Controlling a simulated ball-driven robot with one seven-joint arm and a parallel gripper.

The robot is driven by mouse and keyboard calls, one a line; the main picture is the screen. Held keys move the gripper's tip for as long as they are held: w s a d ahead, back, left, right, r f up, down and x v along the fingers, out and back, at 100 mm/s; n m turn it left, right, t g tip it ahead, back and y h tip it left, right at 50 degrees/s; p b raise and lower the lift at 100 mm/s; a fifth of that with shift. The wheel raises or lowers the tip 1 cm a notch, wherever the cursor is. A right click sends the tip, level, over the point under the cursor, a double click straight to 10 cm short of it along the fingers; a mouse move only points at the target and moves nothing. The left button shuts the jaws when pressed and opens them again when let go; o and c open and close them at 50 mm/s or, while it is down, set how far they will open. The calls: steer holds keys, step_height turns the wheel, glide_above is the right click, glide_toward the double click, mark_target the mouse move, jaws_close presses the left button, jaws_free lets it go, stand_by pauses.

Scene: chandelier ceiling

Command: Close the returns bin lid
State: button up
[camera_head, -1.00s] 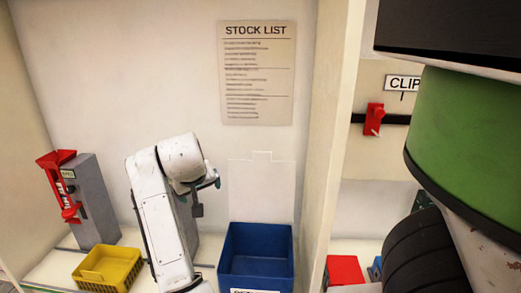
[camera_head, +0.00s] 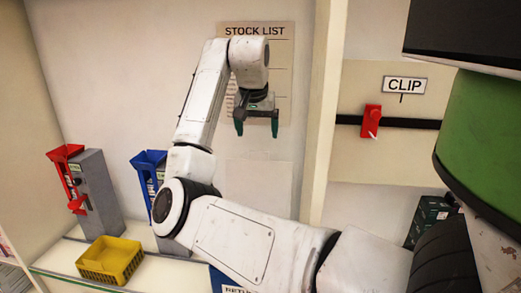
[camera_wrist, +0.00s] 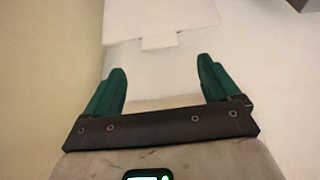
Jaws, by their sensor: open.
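The returns bin (camera_head: 222,281) is blue and stands low behind my arm; only a corner and part of its label show in the head view. Its pale lid (camera_head: 255,190) stands upright against the wall behind the bin, so the bin is open. The lid (camera_wrist: 160,18) also shows at the top of the wrist view, its tab pointing down between my fingers. My gripper (camera_head: 256,126) is open and empty, its green fingers pointing down above the lid's top edge in the head view. The fingers (camera_wrist: 161,66) are spread wide in the wrist view and look apart from the lid.
A yellow basket (camera_head: 110,260) and a grey dispenser with a red top (camera_head: 95,190) stand at left. A blue-topped dispenser (camera_head: 148,165) is partly behind my arm. The stock list (camera_head: 283,60) hangs behind my gripper. An upright divider (camera_head: 321,120) stands right of the lid.

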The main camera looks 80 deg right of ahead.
mark_target(259, 152)
steer(key=p+x, duration=0.1)
steer(key=x, duration=0.7)
steer(key=shift+d+f, duration=0.1)
steer(key=shift+f, duration=0.05)
steer(key=shift+c, duration=0.3)
